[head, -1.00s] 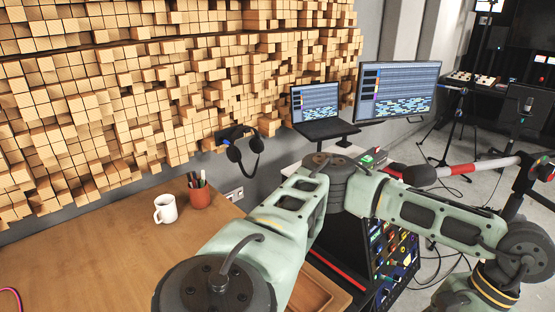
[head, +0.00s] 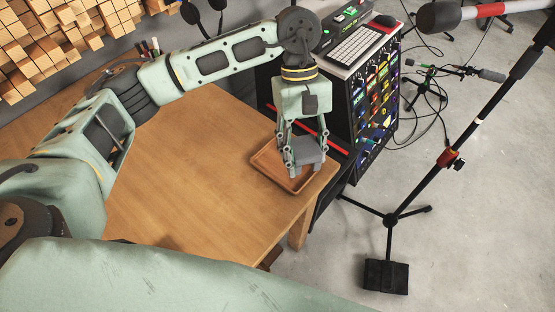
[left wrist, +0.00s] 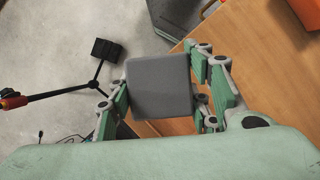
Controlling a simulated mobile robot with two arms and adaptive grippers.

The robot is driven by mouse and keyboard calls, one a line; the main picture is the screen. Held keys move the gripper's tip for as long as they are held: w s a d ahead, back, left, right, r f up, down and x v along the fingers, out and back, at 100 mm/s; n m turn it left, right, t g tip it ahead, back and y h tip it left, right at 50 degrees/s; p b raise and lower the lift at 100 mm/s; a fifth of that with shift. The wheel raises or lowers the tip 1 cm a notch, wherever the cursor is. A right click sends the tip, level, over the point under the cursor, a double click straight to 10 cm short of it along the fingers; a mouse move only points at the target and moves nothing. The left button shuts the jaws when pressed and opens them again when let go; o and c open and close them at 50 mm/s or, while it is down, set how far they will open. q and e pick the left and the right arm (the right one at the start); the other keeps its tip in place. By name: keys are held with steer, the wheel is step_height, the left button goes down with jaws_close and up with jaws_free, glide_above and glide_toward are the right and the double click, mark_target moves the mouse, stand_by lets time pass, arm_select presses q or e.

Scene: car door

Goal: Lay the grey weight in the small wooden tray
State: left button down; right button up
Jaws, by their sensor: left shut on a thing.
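The small wooden tray (head: 268,168) lies at the right corner of the wooden table in the head view. My left gripper (head: 304,166) points down over the tray and is shut on the grey weight (head: 308,151). The weight is a grey block with flat faces. In the left wrist view the weight (left wrist: 160,85) sits between the fingers of my left gripper (left wrist: 160,108). The fingers hide part of the tray, and I cannot tell whether the weight touches its floor. My right gripper is not in view.
The wooden table (head: 190,180) is clear left of the tray. A rack of lit equipment (head: 378,100) with a keyboard (head: 355,46) on top stands close behind the tray. A microphone stand (head: 430,178) with a black block (head: 386,276) stands on the floor at right.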

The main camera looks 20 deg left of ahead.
arm_select(q)
steer(key=w+d+f+n+t+h+b, duration=0.25)
steer(key=w+d+f+n, duration=0.2)
steer(key=d+n, duration=0.25)
steer(key=shift+y, duration=0.35)
steer(key=a+f, duration=0.2)
steer(key=a, duration=0.1)
steer(key=w+a+f+p, duration=0.1)
steer(key=a+f, duration=0.1)
steer(key=a, duration=0.2)
steer(key=w+a+f, duration=0.1)
steer(key=a+f, duration=0.1)
steer(key=a, duration=0.1)
steer(key=shift+a+f, duration=0.2)
steer(key=shift+f, duration=0.1)
steer(key=shift+a+f, duration=0.1)
steer(key=shift+f, duration=0.05)
step_height(320, 180, down, 4)
steer(key=shift+r+p, duration=0.15)
steer(key=shift+p, duration=0.5)
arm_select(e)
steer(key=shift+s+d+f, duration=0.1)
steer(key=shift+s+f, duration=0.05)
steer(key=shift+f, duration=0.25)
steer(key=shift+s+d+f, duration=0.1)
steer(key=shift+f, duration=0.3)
